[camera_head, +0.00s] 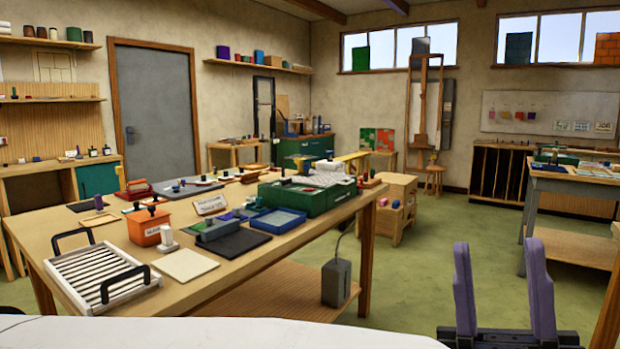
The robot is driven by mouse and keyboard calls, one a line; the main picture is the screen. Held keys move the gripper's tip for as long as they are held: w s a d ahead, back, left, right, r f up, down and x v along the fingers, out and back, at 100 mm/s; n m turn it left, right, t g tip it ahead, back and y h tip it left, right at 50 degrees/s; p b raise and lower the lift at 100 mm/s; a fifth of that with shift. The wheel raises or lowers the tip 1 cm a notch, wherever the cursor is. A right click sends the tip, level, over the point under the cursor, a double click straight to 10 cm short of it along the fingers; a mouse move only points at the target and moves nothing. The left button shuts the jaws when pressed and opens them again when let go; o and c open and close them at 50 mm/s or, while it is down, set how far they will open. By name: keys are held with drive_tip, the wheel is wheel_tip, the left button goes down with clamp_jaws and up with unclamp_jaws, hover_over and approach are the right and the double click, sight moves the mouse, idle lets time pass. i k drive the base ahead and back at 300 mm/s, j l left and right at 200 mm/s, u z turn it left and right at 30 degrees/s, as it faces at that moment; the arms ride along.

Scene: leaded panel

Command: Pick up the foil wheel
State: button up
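My gripper (497,247) stands at the lower right, its two purple fingers pointing up and spread wide apart. It is open with nothing between the fingers, over the green floor to the right of the large wooden worktable (222,276). Many small tools and items lie on that table, too small to tell apart. I cannot make out which one, if any, is the foil wheel.
On the worktable are a slatted white tray with black handles (92,280), an orange box (148,228), a pale tile (185,265), a blue tray (278,221) and a green case (306,196). A grey-legged bench (566,184) stands at right. Green floor (410,240) between is open.

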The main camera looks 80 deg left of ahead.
sight(203, 182)
drive_tip(key=u, duration=2.7)
drive_tip(key=j+u, duration=0.4)
drive_tip(key=i+j+u, duration=0.1)
drive_tip(key=j+u, duration=0.15)
drive_tip(key=u, duration=0.15)
drive_tip(key=i+j+u, duration=0.15)
drive_tip(key=j, duration=0.15)
drive_tip(key=i+j+u, duration=0.2)
drive_tip(key=j, duration=0.15)
drive_tip(key=i+j+u, duration=0.15)
drive_tip(key=j, duration=0.15)
drive_tip(key=i+j+u, duration=0.3)
drive_tip(key=i, duration=0.15)
drive_tip(key=i+j+u, duration=0.25)
drive_tip(key=i, duration=0.2)
drive_tip(key=i+u, duration=0.15)
drive_tip(key=i, duration=2.35)
drive_tip(key=i+z, duration=0.2)
drive_tip(key=i, duration=0.4)
drive_tip(key=i+j+z, duration=0.2)
drive_tip(key=i, duration=0.4)
drive_tip(key=l, duration=0.1)
